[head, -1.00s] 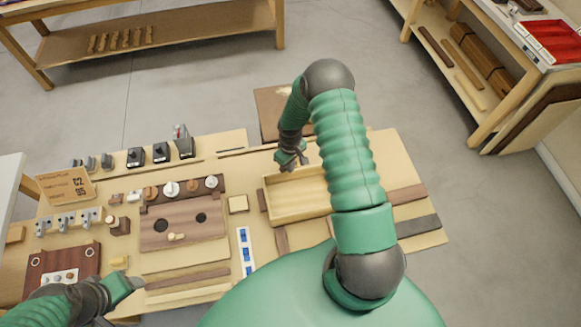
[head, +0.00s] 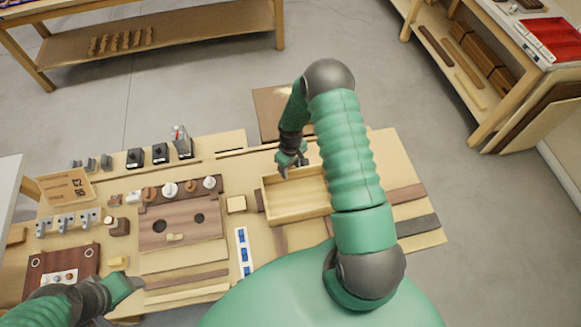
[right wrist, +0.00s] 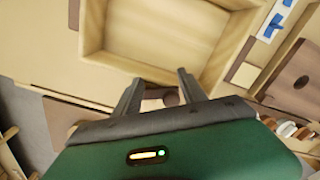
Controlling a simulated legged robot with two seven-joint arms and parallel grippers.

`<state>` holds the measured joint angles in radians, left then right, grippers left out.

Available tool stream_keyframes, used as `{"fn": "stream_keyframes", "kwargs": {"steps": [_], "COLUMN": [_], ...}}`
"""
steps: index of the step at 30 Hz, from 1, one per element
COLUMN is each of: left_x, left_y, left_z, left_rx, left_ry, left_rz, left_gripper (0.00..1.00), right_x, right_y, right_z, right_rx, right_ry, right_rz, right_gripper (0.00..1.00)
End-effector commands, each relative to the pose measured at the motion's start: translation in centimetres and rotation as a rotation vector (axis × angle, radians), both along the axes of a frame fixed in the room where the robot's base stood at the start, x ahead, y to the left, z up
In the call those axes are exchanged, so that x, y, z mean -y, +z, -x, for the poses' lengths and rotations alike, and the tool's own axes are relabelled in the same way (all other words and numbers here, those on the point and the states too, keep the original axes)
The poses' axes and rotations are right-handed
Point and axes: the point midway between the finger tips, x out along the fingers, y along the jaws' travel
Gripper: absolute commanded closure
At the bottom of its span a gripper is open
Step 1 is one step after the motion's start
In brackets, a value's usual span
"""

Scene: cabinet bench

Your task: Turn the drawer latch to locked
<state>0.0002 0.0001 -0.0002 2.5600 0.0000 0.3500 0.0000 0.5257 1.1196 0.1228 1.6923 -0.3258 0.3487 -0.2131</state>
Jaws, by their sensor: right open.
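An open, empty pale wooden box (head: 296,213), which looks like the drawer, lies on the right part of the bench.
Left of the box are a blue-and-white strip (head: 243,251) and a brown board (head: 182,228) with two dark holes. Several knobs and switches stand further left. Dark flat strips (head: 415,226) lie at the right.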

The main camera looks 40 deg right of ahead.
Motion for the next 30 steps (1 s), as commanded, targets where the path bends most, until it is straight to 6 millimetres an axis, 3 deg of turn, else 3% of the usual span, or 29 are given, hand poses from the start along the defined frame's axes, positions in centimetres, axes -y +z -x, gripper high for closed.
{"fn": "stream_keyframes", "kwargs": {"steps": [7, 11, 24, 30], "left_x": [0.0, 0.0, 0.0, 0.0], "left_y": [-0.1, -0.7, -3.4, -3.7], "left_z": [0.0, 0.0, 0.0, 0.0], "left_rx": [0.0, 0.0, 0.0, 0.0], "left_ry": [-0.001, -0.001, 0.0, 0.0], "left_rz": [0.0, 0.0, 0.0, 0.0], "left_gripper": [0.37, 0.37, 0.37, 0.37], "right_x": [0.0, 0.0, 0.3, 0.2], "right_y": [0.1, 1.7, 13.7, 16.4], "right_z": [-0.1, -0.2, -0.1, -0.1], "right_rx": [0.0, 0.003, 0.004, 0.001], "right_ry": [0.0, 0.0, -0.002, 0.0], "right_rz": [0.001, 0.003, 0.002, -0.001], "right_gripper": [0.52, 0.52, 0.52, 0.52]}}
